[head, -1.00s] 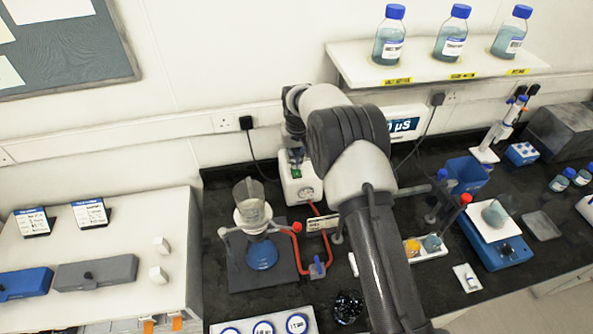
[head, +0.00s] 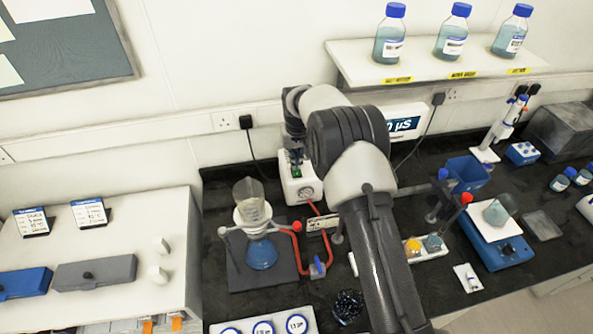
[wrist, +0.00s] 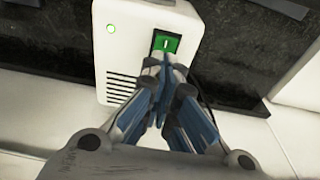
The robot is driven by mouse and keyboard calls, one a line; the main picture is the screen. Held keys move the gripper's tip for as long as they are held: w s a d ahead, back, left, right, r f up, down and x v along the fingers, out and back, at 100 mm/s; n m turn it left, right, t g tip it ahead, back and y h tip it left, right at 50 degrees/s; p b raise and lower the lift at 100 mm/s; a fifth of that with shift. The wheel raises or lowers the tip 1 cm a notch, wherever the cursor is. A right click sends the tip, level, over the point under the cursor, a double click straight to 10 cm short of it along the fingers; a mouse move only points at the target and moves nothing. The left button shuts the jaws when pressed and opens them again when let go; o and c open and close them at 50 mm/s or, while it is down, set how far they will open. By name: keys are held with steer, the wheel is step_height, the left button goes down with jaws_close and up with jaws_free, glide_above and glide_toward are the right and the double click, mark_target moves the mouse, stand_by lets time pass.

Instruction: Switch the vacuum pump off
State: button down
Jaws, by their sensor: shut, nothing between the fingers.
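In the wrist view the pump (wrist: 125,50) shows a green rocker switch (wrist: 166,42) with a white mark and a small lit green lamp (wrist: 111,29). My gripper (wrist: 165,62) is shut and empty, its fingertips over the lower edge of the switch; I cannot tell whether they touch it. In the head view my gripper (head: 296,158) is just above the pump's top, partly hidden by my arm.
A red hose (head: 313,208) runs from the pump to a glass filter flask (head: 262,254) with a funnel, on a dark mat. A shelf with blue-capped bottles (head: 392,36) is above. A black cable hangs left of the pump.

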steer(key=shift+f+b, duration=0.5)
steer(key=shift+f, duration=0.25)
steer(key=shift+r, duration=0.1)
stand_by(0.3)
steer(key=shift+r+p, duration=1.8)
steer(key=shift+r, duration=1.6)
